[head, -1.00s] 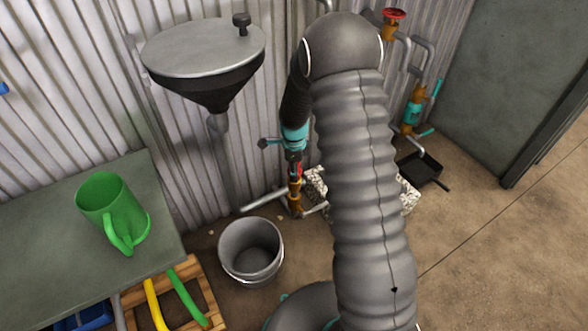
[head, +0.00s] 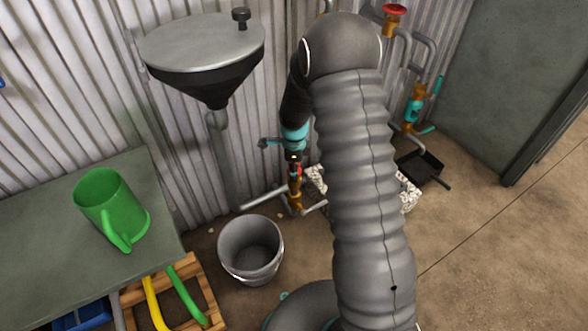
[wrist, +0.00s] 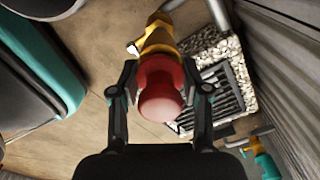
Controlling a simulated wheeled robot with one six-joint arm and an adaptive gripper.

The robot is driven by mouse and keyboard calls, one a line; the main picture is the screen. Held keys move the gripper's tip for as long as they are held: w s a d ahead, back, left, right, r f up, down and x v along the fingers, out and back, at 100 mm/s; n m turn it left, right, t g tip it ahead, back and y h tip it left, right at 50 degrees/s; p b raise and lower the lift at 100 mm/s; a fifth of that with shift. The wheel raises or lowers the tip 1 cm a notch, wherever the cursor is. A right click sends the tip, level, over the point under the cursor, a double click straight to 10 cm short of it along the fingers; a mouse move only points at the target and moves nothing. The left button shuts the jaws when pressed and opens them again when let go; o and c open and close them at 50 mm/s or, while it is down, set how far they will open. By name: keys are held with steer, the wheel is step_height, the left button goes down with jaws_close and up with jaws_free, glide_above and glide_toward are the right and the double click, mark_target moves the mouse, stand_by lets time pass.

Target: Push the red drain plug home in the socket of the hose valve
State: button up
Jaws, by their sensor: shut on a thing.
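The red drain plug (wrist: 160,98) is between the two fingers of my gripper (wrist: 160,78) in the wrist view. My gripper is shut on it. The brass hose valve (wrist: 158,36) lies straight beyond the plug, in line with it. The plug covers the valve's socket, so I cannot tell how deep it sits or whether it touches. In the head view my gripper (head: 294,160) points down over the brass valve (head: 295,198), with a little red of the plug (head: 298,172) showing between them.
A grated drain (wrist: 215,100) with a pebbled surround lies beside the valve. A grey bucket (head: 250,250) stands on the floor to the left, under a large funnel (head: 205,50). The corrugated wall (head: 180,150) is close behind.

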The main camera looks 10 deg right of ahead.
steer(key=shift+f, duration=0.35)
steer(key=o, duration=1.1)
steer(key=shift+r, duration=0.1)
step_height(320, 180, up, 12)
steer(key=shift+f, duration=0.1)
